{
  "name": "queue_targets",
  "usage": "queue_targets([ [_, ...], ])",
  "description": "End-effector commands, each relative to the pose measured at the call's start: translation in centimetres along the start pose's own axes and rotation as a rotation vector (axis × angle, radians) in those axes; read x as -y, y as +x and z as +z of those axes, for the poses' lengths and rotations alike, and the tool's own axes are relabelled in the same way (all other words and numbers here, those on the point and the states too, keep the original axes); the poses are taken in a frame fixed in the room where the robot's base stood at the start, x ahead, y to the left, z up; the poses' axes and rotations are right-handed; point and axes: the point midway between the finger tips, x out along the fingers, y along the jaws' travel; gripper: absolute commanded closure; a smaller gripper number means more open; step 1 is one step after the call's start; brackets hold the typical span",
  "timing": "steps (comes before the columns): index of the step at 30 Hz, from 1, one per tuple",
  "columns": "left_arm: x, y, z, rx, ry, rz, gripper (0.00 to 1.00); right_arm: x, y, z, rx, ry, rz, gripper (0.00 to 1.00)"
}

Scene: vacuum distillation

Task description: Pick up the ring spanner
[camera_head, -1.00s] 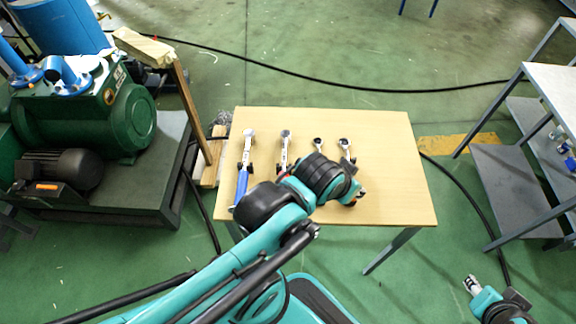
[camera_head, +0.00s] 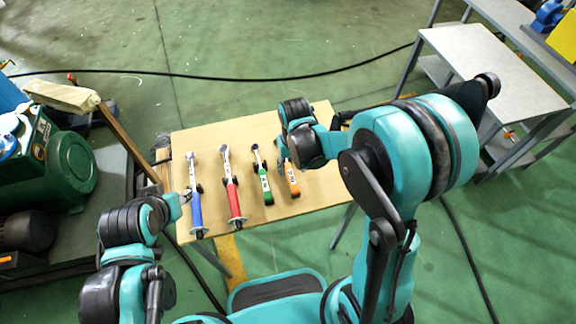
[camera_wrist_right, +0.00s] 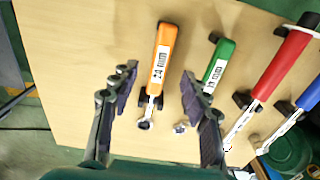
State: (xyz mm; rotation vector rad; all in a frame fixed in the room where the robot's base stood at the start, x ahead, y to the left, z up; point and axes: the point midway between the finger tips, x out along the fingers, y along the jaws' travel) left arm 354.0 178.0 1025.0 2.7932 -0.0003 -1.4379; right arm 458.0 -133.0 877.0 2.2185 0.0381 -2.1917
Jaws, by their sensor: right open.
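Several hand tools lie side by side on the wooden table. The orange-handled spanner (camera_head: 291,180), marked "24 mm", is at the right of the row and ends in a small ring in the right wrist view (camera_wrist_right: 161,62). The green-handled spanner (camera_head: 265,187) lies beside it; it also shows in the wrist view (camera_wrist_right: 217,65). My right gripper (camera_wrist_right: 160,80) is open and empty, its fingers spread either side of the orange spanner, seemingly above it. In the head view my right wrist hides that spanner's far end. My left gripper (camera_head: 185,196) is beside the blue-handled tool; its jaws are unclear.
The red-handled tool (camera_head: 233,200) and blue-handled tool (camera_head: 195,208) lie left of the spanners. Dark holders support the tools on the table (camera_head: 215,137). A grey bench (camera_head: 490,70) stands at right. A green pump (camera_head: 70,165) and wooden post (camera_head: 128,145) stand at left.

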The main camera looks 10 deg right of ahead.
Motion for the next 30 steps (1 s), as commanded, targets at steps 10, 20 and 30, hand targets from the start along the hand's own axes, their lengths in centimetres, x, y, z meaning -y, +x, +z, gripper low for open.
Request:
queue_targets([
  [10, 0.0, 1.1, 0.8, 0.000, 0.000, 0.000, 0.64, 0.1, 3.7, -0.1, 0.014, -0.001, 0.001, 0.53],
  [20, 0.0, 3.0, 2.1, 0.000, 0.000, 0.000, 0.64, 0.2, 8.2, -0.1, 0.013, -0.001, 0.001, 0.53],
  [30, 0.0, 2.9, 2.1, 0.000, 0.000, 0.000, 0.64, 0.2, 8.2, -0.1, 0.013, -0.001, 0.001, 0.77],
])
